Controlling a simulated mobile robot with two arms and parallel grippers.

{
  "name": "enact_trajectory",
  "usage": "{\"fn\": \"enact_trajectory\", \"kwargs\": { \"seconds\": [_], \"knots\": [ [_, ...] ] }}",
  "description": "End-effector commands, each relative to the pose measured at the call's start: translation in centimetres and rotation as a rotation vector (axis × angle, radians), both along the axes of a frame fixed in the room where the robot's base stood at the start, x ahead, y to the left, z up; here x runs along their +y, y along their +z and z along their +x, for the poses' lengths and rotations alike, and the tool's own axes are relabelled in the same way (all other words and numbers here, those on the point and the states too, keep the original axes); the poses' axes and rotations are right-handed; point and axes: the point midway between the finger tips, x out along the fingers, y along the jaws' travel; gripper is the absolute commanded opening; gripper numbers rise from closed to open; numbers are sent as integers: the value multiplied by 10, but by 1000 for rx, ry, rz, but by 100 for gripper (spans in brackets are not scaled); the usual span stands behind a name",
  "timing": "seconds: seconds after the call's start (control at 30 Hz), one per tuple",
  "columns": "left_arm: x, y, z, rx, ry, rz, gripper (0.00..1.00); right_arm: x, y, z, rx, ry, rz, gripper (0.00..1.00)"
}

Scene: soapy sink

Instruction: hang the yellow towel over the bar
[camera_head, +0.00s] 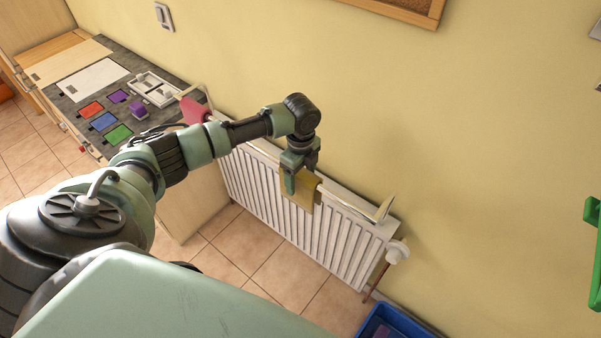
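The yellow towel (304,194) is a small olive-yellow cloth at the radiator's top edge, in the middle of the head view. It hangs down in front of the radiator, at the bar (350,206). My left gripper (300,172) points down at the towel's upper part, with one finger on the near side. The gripper hides the towel's top, so I cannot tell how it lies on the bar or whether the fingers grip it. My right gripper is not in view.
A white ribbed radiator (340,241) stands along the yellow wall. A counter (66,98) with coloured squares is at the left. A blue crate (390,322) is on the floor at the bottom right. A green object (593,250) shows at the right edge.

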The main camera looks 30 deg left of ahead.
Motion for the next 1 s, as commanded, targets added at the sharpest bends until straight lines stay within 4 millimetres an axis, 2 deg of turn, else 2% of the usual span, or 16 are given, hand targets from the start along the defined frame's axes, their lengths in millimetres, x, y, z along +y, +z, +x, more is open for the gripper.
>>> {"fn": "enact_trajectory", "kwargs": {
  "seconds": [0.27, 0.7, 1.0],
  "knots": [
    [0, 4, 1, -2, 0, 0, 71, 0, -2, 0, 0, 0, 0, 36],
    [0, 68, 1, -3, 0, 1, 71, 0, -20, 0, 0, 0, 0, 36],
    [0, 78, 0, 0, 0, 0, 71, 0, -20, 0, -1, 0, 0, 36]
  ]
}}
